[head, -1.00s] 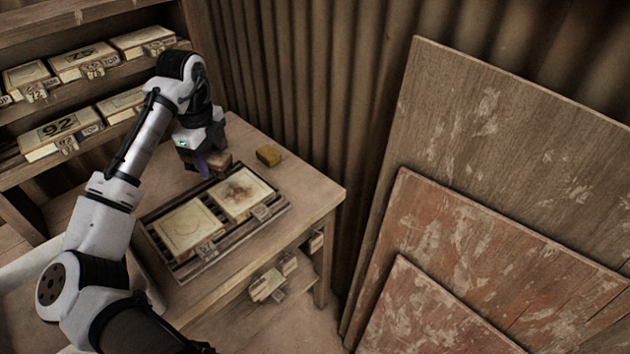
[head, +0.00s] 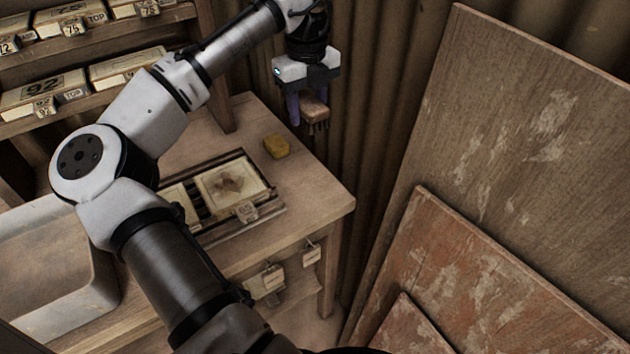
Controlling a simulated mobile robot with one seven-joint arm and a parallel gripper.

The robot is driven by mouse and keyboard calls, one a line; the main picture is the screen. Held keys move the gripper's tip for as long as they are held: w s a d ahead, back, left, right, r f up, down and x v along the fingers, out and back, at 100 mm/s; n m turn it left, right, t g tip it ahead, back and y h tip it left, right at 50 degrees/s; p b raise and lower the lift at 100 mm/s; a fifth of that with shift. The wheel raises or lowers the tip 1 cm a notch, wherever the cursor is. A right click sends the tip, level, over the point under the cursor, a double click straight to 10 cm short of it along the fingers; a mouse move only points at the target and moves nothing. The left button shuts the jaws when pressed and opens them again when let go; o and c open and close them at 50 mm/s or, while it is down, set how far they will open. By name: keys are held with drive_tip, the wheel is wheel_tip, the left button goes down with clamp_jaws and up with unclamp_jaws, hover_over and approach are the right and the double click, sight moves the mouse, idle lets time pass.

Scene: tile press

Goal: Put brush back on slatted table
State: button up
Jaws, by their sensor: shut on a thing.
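My gripper (head: 304,108) is shut on the brush (head: 316,111) and holds it in the air near the corrugated wall, beyond the yellow block in the picture. The brush has a brown back, with dark bristles pointing down; part of it is hidden by a gripper finger. The wooden table (head: 318,196) stands below, with a dark slatted rack (head: 195,200) on its top. A pale tile (head: 232,187) with a brown stain lies on the rack. My arm hides much of the rack's left part and another tile there.
A yellow block (head: 276,147) sits at the table's back. Shelves with numbered tile boxes (head: 45,92) stand at the left. Large scuffed boards (head: 540,130) lean at the right. A pale basin (head: 50,270) is at lower left. The tabletop right of the rack is clear.

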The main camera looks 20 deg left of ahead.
sight(309, 188)
wheel_tip(309, 188, down, 19)
drive_tip(key=shift+f+p, duration=0.1)
drive_tip(key=shift+p, duration=0.95)
drive_tip(key=shift+f, duration=0.1)
drive_tip(key=o, duration=0.9)
drive_tip(key=shift+o, duration=0.2)
wheel_tip(309, 188, up, 12)
drive_tip(key=b, duration=0.1)
